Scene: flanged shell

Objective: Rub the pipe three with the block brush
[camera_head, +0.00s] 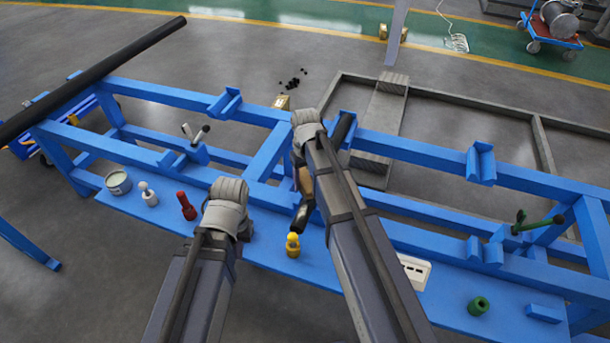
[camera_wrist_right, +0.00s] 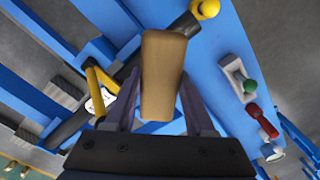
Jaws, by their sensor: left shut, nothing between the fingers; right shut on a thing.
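My right gripper (camera_wrist_right: 162,108) is shut on a tan wooden block, the block brush (camera_wrist_right: 163,68), which also shows in the head view (camera_head: 305,182). A dark pipe (camera_wrist_right: 72,128) runs diagonally behind the brush in the wrist view. Its upper end (camera_head: 343,128) shows beside my right gripper in the head view, and its middle is hidden. I cannot tell whether the brush touches it. A long black pipe (camera_head: 95,75) lies across the left end of the rack. My left gripper (camera_head: 228,195) is shut and empty above the bench edge.
The blue rack (camera_head: 410,150) has several brackets. Along its lower board stand a tin (camera_head: 118,182), a white-topped item (camera_head: 149,195), a red item (camera_head: 187,207), a yellow item (camera_head: 292,245), a white box (camera_head: 415,270) and a green ring (camera_head: 478,306).

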